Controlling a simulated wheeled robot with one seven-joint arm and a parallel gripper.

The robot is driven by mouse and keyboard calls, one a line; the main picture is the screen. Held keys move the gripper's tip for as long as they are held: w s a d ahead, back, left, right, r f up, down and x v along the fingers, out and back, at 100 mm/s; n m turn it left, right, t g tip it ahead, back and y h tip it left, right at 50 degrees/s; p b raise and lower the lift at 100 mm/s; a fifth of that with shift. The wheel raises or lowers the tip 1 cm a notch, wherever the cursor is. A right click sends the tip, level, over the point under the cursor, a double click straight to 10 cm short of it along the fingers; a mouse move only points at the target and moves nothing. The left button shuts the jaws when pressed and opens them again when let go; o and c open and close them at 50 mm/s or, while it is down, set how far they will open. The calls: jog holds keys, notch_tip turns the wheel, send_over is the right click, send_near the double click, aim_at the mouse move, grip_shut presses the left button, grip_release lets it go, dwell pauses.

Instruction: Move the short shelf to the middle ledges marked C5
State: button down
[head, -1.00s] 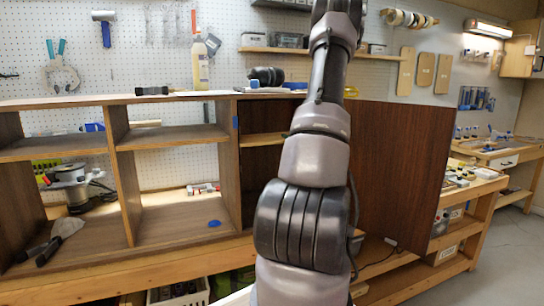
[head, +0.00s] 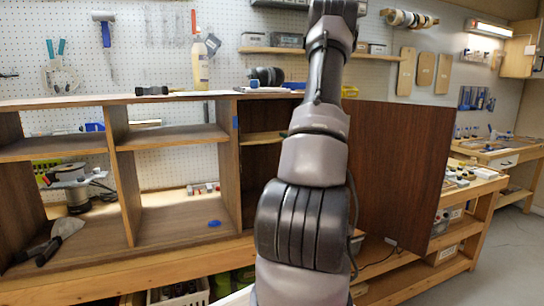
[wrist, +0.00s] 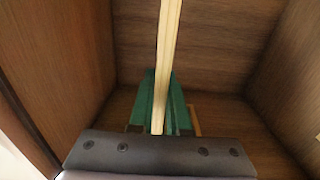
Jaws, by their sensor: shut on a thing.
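In the wrist view, my gripper (wrist: 160,80) has its green fingers on both sides of a pale wooden edge, the short shelf (wrist: 169,35). The gripper is shut on it. The shelf shows edge-on, running up the picture inside a brown-walled cabinet bay. In the head view, part of a pale shelf (head: 261,138) shows in the right bay, left of my arm. My arm hides the rest of that bay and my gripper. The C5 mark and the ledges cannot be made out.
The cabinet's open door (head: 400,175) stands to the right of my arm. The middle bay (head: 180,215) has a fixed shelf and a blue item on its floor. A second bench is at the far right.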

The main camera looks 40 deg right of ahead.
jog(key=shift+f+x, duration=0.2)
jog(key=shift+x, duration=2.6)
jog(key=shift+f, duration=0.8)
jog(key=c, duration=0.8)
grip_release()
jog(key=shift+o, duration=0.3)
jog(key=shift+f, duration=0.1)
jog(key=shift+o, duration=1.3)
jog(key=shift+s, duration=0.1)
jog(key=v, duration=1.2)
jog(key=shift+r, duration=0.3)
